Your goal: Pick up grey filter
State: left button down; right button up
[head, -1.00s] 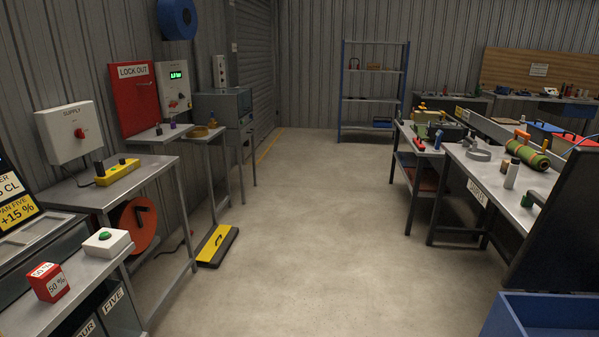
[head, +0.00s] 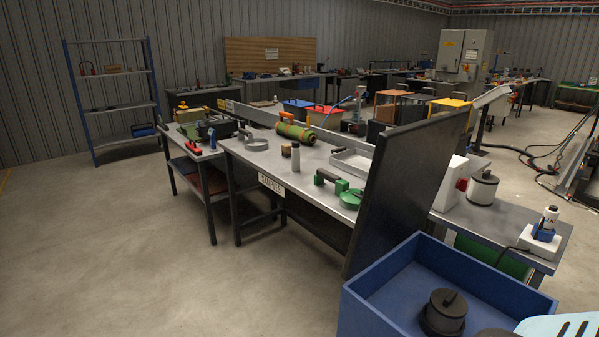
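I cannot make out for certain which thing is the grey filter. A grey ring-shaped piece (head: 258,144) lies on the metal workbench (head: 238,149) in the middle of the head view. A round dark piece with a knob (head: 444,309) sits inside the blue bin (head: 375,317) at the lower right. A pale canister with a dark top (head: 482,187) stands on the right-hand bench. Neither of my grippers is in view.
A tall dark panel (head: 405,185) stands between the workbench and the right-hand bench (head: 555,250). Open floor (head: 120,250) lies at left. Cables cross the floor at right.

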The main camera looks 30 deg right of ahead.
aim_at(447, 312)
jog(key=i+z, duration=0.25)
jog(key=z, duration=0.15)
jog(key=i+j+z, duration=0.15)
jog(key=z, duration=0.25)
jog(key=i+j+z, duration=0.2)
jog(key=z, duration=0.2)
jog(key=i+j+z, duration=0.15)
jog(key=z, duration=0.2)
jog(key=i+j+z, duration=0.2)
jog(key=z, duration=0.2)
jog(key=i+j+z, duration=0.45)
jog(key=z, duration=0.15)
jog(key=j+z, duration=0.5)
jog(key=j, duration=0.2)
jog(key=j+z, duration=0.25)
jog(key=j, duration=0.2)
